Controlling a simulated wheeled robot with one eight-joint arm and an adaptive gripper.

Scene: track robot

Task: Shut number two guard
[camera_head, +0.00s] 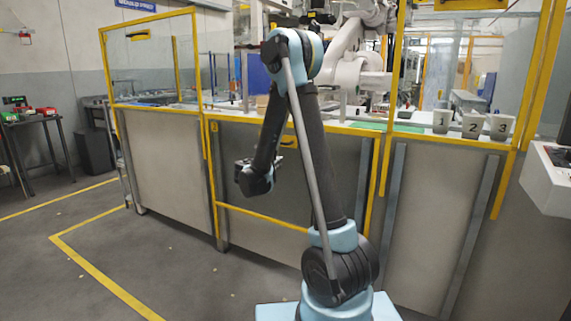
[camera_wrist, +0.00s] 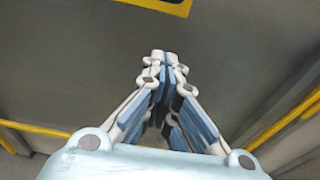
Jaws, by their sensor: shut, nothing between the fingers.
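Yellow-framed guards line the cell in the head view. One tall framed guard with a clear pane (camera_head: 150,70) stands at the left, at an angle to the others. A yellow-framed grey guard panel (camera_head: 235,165) is in the middle, partly hidden by my arm. A yellow piece (camera_wrist: 165,5) is at the top edge, apart from the fingertips.
Boxes marked 1 (camera_head: 442,121), 2 (camera_head: 472,125) and 3 (camera_head: 499,126) stand on the ledge at right. A white robot arm (camera_head: 360,72) is behind the fence. A white console (camera_head: 548,180) juts in at far right. Floor at left is clear, with yellow lines (camera_head: 105,280).

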